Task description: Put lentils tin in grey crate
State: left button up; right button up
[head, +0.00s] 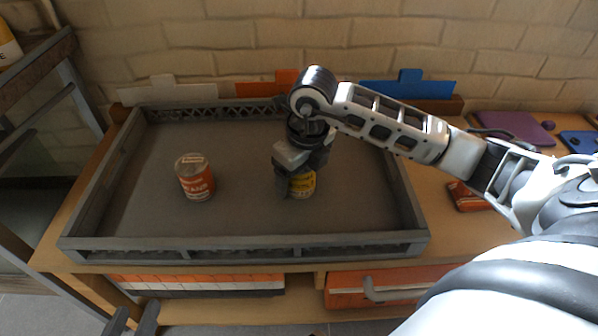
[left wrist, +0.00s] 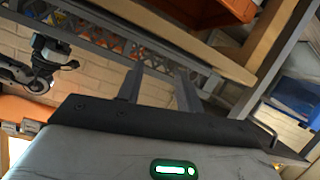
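A tin with a yellow label (head: 303,185) is in the grey crate (head: 245,244), right of its middle, below my right gripper (head: 298,178). Its label is too small to read, and the gripper hides its top. The right fingers are at the tin, but whether they press on it or stand apart is unclear. I cannot tell whether its base touches the crate floor. My left gripper (head: 132,320) is low at the front left, outside the crate, open and empty; its spread fingers also show in the left wrist view (left wrist: 158,85).
A tin with an orange-red label (head: 196,178) stands upright in the crate's left half. Free crate floor lies around both tins. An orange-red item (head: 468,196) lies right of the crate. Orange containers (head: 195,284) sit under the tabletop. A brick wall is behind.

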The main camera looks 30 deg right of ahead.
jog(key=shift+r+p, duration=0.3)
jog(key=shift+r, duration=0.25)
jog(key=r+p, duration=0.1)
jog(key=r, duration=0.2)
jog(key=s+r+p, duration=0.1)
jog(key=r, duration=0.3)
jog(key=r+p, duration=0.1)
jog(key=r, duration=0.2)
jog(key=shift+s+d+r, duration=0.2)
jog(key=shift+s, duration=0.1)
pick_arm(q)
jog(key=shift+a+f+g+y, duration=0.3)
jog(key=shift+f+g, duration=0.1)
jog(key=shift+f, duration=0.2)
jog(key=shift+a+f+g+y, duration=0.2)
jog(key=shift+f+g+y, duration=0.15)
jog(key=shift+f, duration=0.25)
pick_arm(e)
jog(key=shift+s+r, duration=0.1)
jog(key=shift+r, duration=0.25)
